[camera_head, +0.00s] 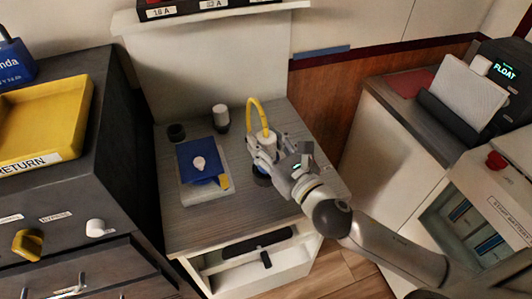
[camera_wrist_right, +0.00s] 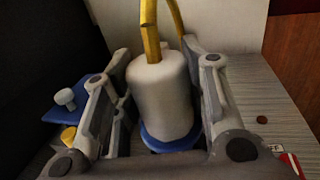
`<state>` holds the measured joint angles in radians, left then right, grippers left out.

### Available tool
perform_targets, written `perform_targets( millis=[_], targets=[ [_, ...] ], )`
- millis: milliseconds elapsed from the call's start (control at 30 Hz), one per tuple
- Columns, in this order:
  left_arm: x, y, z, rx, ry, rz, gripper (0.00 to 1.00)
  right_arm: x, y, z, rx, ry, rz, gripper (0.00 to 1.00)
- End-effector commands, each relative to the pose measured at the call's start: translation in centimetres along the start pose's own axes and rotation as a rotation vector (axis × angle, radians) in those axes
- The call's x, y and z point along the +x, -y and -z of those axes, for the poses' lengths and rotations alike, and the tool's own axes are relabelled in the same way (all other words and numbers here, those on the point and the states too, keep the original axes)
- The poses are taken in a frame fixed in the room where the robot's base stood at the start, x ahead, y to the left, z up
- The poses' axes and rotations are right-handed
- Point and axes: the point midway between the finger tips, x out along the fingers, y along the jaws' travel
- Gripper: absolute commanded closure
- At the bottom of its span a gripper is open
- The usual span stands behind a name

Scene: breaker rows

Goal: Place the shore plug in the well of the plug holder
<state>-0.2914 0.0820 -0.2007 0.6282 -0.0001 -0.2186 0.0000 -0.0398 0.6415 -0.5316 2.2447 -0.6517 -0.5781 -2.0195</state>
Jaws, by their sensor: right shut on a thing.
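The shore plug, a white cylinder with a yellow cable looping from its top, shows in the head view (camera_head: 262,143) and in the wrist view (camera_wrist_right: 162,97). My right gripper (camera_head: 268,152) is shut on its sides and holds it upright over the right part of the grey counter. A blue round rim (camera_wrist_right: 168,139) shows under the plug in the wrist view. In the head view, a dark round piece with a blue edge (camera_head: 262,181) shows just below the gripper. I cannot tell whether this is the plug holder or whether the plug sits in its well. My left gripper is not in view.
On the counter (camera_head: 240,222) stand a grey box with a blue top and white knob (camera_head: 199,163), a dark round cup (camera_head: 176,132) and a white-and-dark cylinder (camera_head: 221,118). A yellow tray (camera_head: 45,118) is at left. A label printer (camera_head: 500,75) is at right.

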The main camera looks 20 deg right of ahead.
Motion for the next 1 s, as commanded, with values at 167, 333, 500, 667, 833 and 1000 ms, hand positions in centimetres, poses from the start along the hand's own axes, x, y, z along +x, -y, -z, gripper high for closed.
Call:
perform_targets(
  millis=[167,333,500,667,833,1000],
  targets=[
    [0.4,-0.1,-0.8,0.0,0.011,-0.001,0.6,0.7,0.4,1.7,0.003,-0.001,0.002,0.98],
    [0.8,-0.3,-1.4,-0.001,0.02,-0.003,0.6,0.6,0.3,3.6,0.001,0.002,0.001,0.98],
    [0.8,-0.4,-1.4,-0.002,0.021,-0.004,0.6,0.6,0.3,3.7,-0.001,0.003,0.0,0.98],
    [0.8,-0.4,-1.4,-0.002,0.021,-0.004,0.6,0.6,0.3,3.8,-0.001,0.002,0.0,0.98],
    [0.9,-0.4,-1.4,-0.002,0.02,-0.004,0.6,0.6,0.3,4.2,0.0,-0.001,0.0,0.49],
    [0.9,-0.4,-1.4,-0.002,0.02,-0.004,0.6,0.6,0.3,4.2,0.0,-0.001,0.0,0.38]
  ],
)
